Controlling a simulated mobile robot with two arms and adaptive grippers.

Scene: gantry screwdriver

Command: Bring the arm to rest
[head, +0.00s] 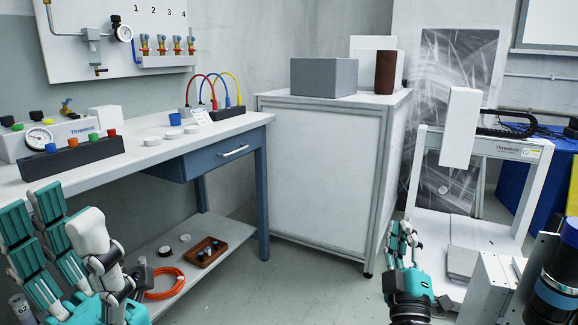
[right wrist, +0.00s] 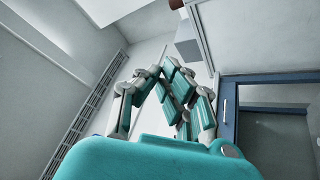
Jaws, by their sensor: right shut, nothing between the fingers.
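My right gripper (head: 403,238) is at the lower middle right of the head view, in front of the white gantry frame (head: 525,190). Its teal fingers are drawn together with nothing between them. In the right wrist view the fingertips (right wrist: 162,72) meet, and they touch no object. My left gripper (head: 62,218) is at the lower left, in front of the workbench. Its teal and grey fingers stand apart and hold nothing that I can see. A white upright block (head: 461,130) is on the gantry. I cannot make out a screwdriver.
The workbench (head: 130,157) carries a gauge unit (head: 40,139), a dark block with coloured knobs (head: 75,157) and coloured cables. Its lower shelf holds a brown tray (head: 206,251) and an orange hose (head: 168,284). A white cabinet (head: 320,180) stands behind. The floor (head: 310,290) between is clear.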

